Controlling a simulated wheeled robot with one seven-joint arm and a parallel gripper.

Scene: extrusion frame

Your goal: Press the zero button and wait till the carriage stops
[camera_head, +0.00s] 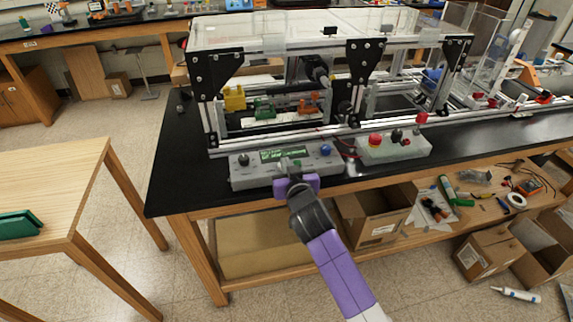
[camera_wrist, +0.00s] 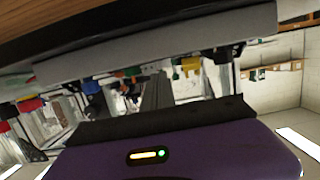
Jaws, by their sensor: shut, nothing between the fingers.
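A grey control box (camera_head: 245,174) stands at the front edge of the black bench. It has a green display (camera_head: 285,154), a dark knob (camera_head: 243,159) at the left and a blue button (camera_head: 325,150) at the right. Its labels are too small to read, so I cannot tell which button is zero. My gripper (camera_head: 288,166) is shut and empty, its tips over the middle front of the box, hiding part of its face. I cannot tell whether they touch. The wrist view shows the box (camera_wrist: 160,45) close above my gripper (camera_wrist: 165,118). A dark unit (camera_head: 316,70) inside the frame may be the carriage.
The extrusion frame (camera_head: 345,132) stands behind the box, with yellow (camera_head: 234,98), green (camera_head: 264,108) and orange (camera_head: 309,103) parts inside. A second box with a red button (camera_head: 375,140) is at right. A wooden table (camera_head: 60,185) is at left.

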